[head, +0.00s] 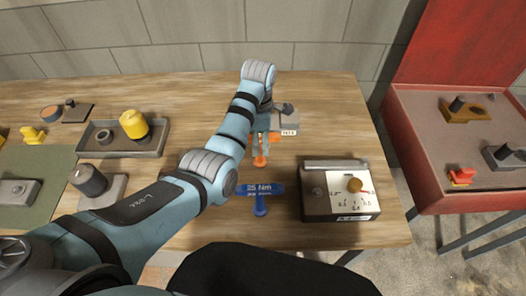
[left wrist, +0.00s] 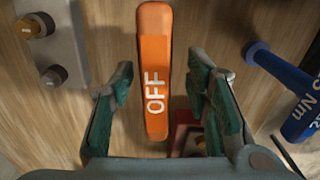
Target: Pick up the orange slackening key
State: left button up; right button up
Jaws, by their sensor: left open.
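The orange slackening key (left wrist: 155,60), marked OFF, lies lengthwise in the left wrist view. In the head view the orange key (head: 260,160) shows only in part below my left gripper, with the arm hiding some of it. My left gripper (left wrist: 161,85) is open, with one green-padded finger on each side of the key. A gap shows between the key and each finger, so they look apart. My right gripper is not in view.
A blue key marked 25 Nm (head: 260,189) stands close by, and also shows in the left wrist view (left wrist: 292,85). A dial box (head: 340,205) is to its right. A grey tray (head: 150,148) with a yellow part is left. A red bench (head: 415,145) stands right.

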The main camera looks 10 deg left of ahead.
pick_arm(q)
jog(key=shift+w+f, duration=0.1)
jog(key=shift+w, duration=0.1)
jog(key=c, duration=0.9)
grip_shut()
